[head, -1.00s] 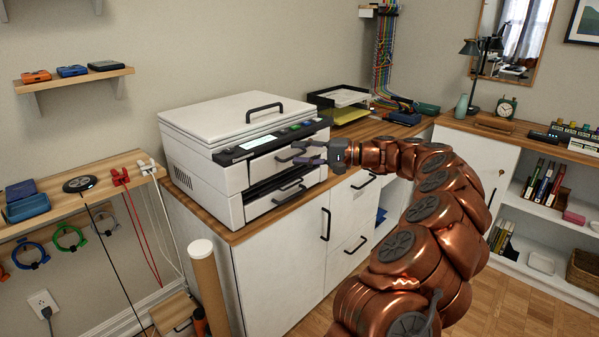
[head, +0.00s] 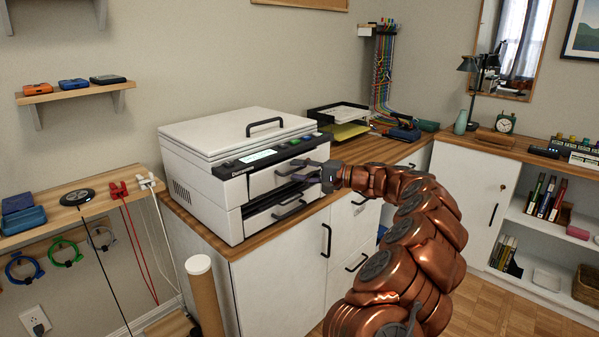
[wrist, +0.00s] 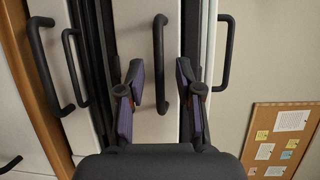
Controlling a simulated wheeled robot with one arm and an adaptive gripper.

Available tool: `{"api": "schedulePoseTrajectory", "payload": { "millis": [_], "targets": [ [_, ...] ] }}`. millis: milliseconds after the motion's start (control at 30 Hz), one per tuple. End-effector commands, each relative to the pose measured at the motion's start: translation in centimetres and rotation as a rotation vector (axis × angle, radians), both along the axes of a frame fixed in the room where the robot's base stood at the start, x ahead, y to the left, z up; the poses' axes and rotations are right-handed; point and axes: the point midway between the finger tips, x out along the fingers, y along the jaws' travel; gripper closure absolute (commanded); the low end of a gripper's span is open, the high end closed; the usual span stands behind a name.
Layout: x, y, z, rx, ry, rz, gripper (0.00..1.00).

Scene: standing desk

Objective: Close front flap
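A white printer (head: 205,190) stands on the wood-topped cabinet. Its upper front flap (head: 262,183) is a white panel with a dark bar handle, above a dark slot. In the wrist view, which is turned sideways, this flap (wrist: 146,30) shows with its handle (wrist: 159,65) near the middle. My gripper (head: 305,171) is in front of the flap at the printer's right side. In the wrist view my gripper (wrist: 160,88) is open, with its fingers apart either side of the handle's lower end. I cannot tell whether they touch it, or how far the flap stands out.
A lower drawer handle (head: 289,210) is under the slot. The lid handle (head: 265,126) is on top of the printer. A paper tray (head: 340,118) stands behind at the right. A cardboard tube (head: 205,300) stands in front of the cabinet at the left.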

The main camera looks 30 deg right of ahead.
Motion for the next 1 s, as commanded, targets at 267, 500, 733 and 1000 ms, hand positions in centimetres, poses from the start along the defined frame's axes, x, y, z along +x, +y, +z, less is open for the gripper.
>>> {"api": "schedulePoseTrajectory", "payload": {
  "millis": [267, 500, 733, 1000],
  "targets": [
    [0.13, 0.12, -0.03, 0.0, 0.0, 0.001, 0.65],
    [0.12, 0.12, -0.04, 0.0, 0.0, 0.001, 0.89],
    [0.11, 0.13, -0.04, 0.0, 0.0, 0.001, 1.0],
    [0.11, 0.13, -0.05, 0.0, 0.0, 0.002, 1.0]
  ]
}}
